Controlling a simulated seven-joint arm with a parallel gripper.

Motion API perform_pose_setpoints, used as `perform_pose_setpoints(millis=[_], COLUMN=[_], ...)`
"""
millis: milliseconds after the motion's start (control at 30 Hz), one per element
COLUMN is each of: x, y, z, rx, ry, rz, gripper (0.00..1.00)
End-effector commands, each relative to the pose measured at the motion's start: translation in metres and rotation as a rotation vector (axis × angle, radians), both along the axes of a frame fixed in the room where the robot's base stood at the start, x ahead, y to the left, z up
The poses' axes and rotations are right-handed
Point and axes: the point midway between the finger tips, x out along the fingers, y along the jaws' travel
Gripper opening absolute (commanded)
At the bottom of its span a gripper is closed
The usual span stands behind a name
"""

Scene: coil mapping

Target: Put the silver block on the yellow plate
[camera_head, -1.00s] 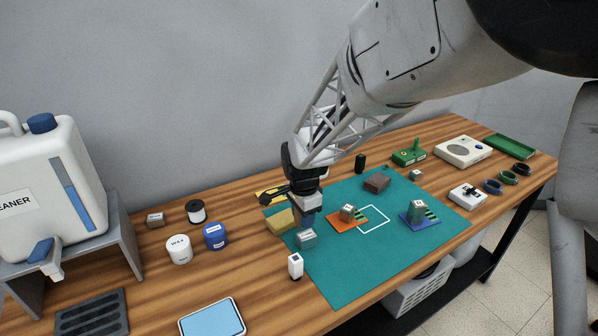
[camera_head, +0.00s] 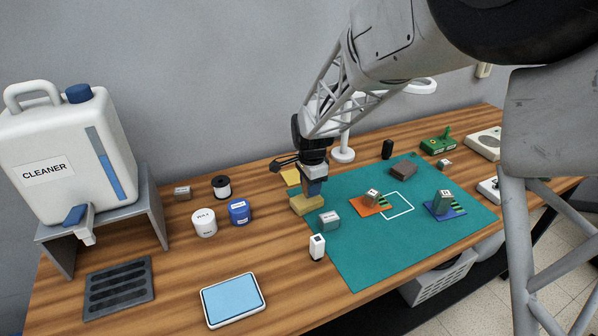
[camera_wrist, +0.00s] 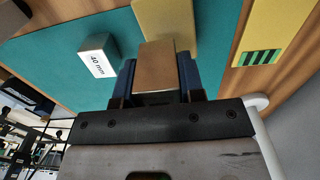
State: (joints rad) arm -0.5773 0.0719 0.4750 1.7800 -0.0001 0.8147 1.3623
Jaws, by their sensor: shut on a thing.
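My gripper (camera_head: 313,187) is shut on a block (camera_wrist: 157,70), which looks shiny and brownish-grey in the wrist view; I take it as the silver block. In the head view the blue fingers mostly hide it. The yellow plate (camera_head: 291,177) lies on the wood just left of and behind my gripper, beyond the mat's edge. It shows in the wrist view as a yellow strip with green bars (camera_wrist: 280,32), right of the held block and apart from it. I see nothing on its visible part.
A tan block (camera_head: 306,205) is close in front of my gripper. A grey labelled block (camera_head: 329,221) and a white block (camera_head: 317,247) are nearer. A white lamp base (camera_head: 343,155) stands behind.

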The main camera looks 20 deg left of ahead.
Motion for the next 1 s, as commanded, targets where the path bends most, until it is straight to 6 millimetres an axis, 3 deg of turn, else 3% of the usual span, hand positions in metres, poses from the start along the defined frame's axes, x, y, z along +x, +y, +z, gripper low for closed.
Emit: perform_pose_setpoints(millis=[1000], x=[0.110], y=[0.069], z=[-0.012], rx=[0.001], ry=[-0.001], rz=[0.000], gripper=[0.02])
